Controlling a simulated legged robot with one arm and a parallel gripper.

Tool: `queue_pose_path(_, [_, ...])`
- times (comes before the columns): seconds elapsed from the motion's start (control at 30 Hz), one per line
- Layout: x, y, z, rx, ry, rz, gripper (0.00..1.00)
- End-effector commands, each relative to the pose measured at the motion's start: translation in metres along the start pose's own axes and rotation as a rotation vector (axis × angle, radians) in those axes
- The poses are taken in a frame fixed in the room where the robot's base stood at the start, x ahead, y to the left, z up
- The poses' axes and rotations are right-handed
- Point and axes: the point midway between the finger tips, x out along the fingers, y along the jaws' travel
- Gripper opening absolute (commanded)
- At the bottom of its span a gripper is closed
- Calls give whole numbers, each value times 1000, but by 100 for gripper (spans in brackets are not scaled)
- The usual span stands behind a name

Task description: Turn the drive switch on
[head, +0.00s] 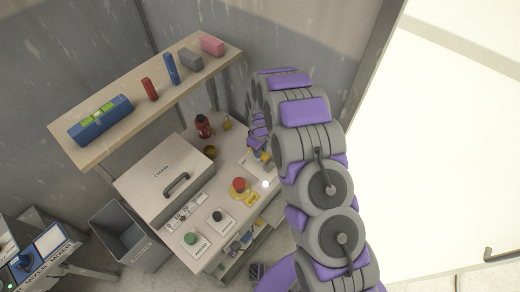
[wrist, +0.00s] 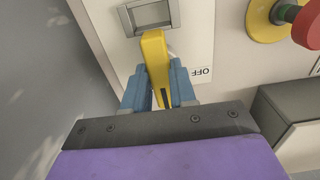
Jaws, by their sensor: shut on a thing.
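The drive switch shows in the wrist view as a yellow lever (wrist: 152,46) standing out from a grey socket (wrist: 150,14) on a pale plate (wrist: 195,35). An upside-down OFF label (wrist: 201,72) is beside the lever on the right. My gripper (wrist: 158,88) has its two blue fingers on either side of the lever and is shut on it. In the head view my gripper (head: 257,143) is at the console's right end, and my arm hides part of the switch there. Any ON label is not visible.
A red mushroom button (head: 239,184) on a yellow base sits left of and nearer than the switch; it is also in the wrist view (wrist: 308,24). Green (head: 191,238) and black (head: 217,216) buttons are nearer. A lidded box (head: 150,185) and a shelf (head: 130,115) stand left.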

Motion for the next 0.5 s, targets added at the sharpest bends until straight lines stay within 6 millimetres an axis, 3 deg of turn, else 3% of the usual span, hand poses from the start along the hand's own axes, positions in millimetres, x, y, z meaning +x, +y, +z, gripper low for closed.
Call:
queue_pose_path(0.17, [-3, 2, -4, 2, 10, 6, 0])
queue_pose_path(0.2, [-3, 2, -4, 2, 10, 6, 30])
queue_pose_path(0.4, [-2, 1, -2, 1, 6, 3, 49])
queue_pose_path(0.5, [-1, 1, -1, 1, 5, 2, 51])
